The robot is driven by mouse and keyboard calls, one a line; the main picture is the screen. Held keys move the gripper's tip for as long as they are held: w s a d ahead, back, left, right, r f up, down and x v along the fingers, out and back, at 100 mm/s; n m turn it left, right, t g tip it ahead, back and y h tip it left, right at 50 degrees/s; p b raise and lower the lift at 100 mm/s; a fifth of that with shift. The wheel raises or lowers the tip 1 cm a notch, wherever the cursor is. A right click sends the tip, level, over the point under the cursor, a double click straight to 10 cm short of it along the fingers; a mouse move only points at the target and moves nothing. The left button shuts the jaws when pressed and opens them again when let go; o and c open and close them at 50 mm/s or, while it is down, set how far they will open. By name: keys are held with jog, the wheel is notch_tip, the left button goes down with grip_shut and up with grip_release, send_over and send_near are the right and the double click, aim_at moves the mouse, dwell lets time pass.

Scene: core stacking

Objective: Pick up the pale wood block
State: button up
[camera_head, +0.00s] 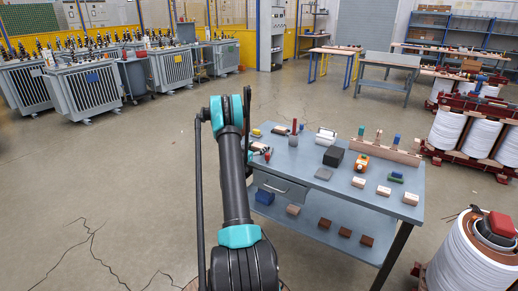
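Several small pale wood blocks lie on the grey-blue workbench (320,199). One pale wood block (411,198) is near the right front corner. A second pale block (384,190) and a third pale block (358,182) lie to its left, spaced apart in a row. I cannot tell which one the task means. My arm (234,180) rises in front of the bench's left end, with its upper joint above the bench's far left corner. My gripper's fingers cannot be made out at the arm's end, and no block is seen in them.
Behind the row are an orange device (361,163), a black box (333,156) and a long wooden holder (385,152) with upright pegs. A green and blue piece (396,177) lies near the right blocks. Brown blocks (345,232) and a blue box (264,197) sit on the lower shelf.

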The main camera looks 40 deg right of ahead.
jog(key=c, duration=0.8)
jog(key=shift+r, duration=0.1)
